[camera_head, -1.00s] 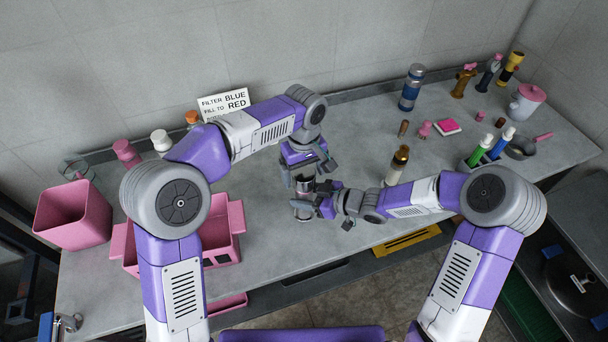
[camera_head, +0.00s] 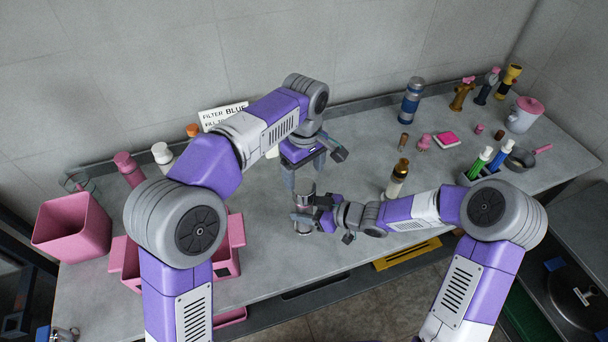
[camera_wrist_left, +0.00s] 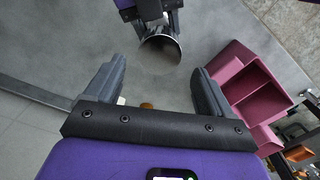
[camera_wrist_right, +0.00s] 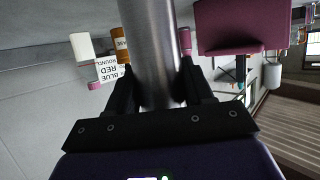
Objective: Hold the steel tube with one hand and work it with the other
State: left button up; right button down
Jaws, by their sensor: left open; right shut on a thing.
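The steel tube (camera_head: 304,188) is a shiny cylinder, roughly upright near the middle of the bench. My right gripper (camera_head: 308,214) is shut around its lower part; the right wrist view shows the tube (camera_wrist_right: 153,50) between the fingers. Whether its base touches the bench is hard to tell. My left gripper (camera_head: 306,170) is open and empty just above the tube, apart from it. In the left wrist view the tube's round open end (camera_wrist_left: 159,50) faces the camera beyond the spread fingers, with a dark inside.
A pink bin (camera_head: 72,228) and a pink divided box (camera_head: 236,230) stand left. A sign (camera_head: 222,115) is partly hidden by my left arm. A gold-capped bottle (camera_head: 397,180) stands right of the tube, a blue flask (camera_head: 411,100) behind it. Bench between is clear.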

aim_at(304, 186)
pick_arm(q)
jog(key=shift+r, duration=0.25)
jog(key=shift+f, duration=4.05)
jog(key=c, duration=1.1)
jog(key=shift+o, duration=0.2)
jog(key=m, duration=0.3)
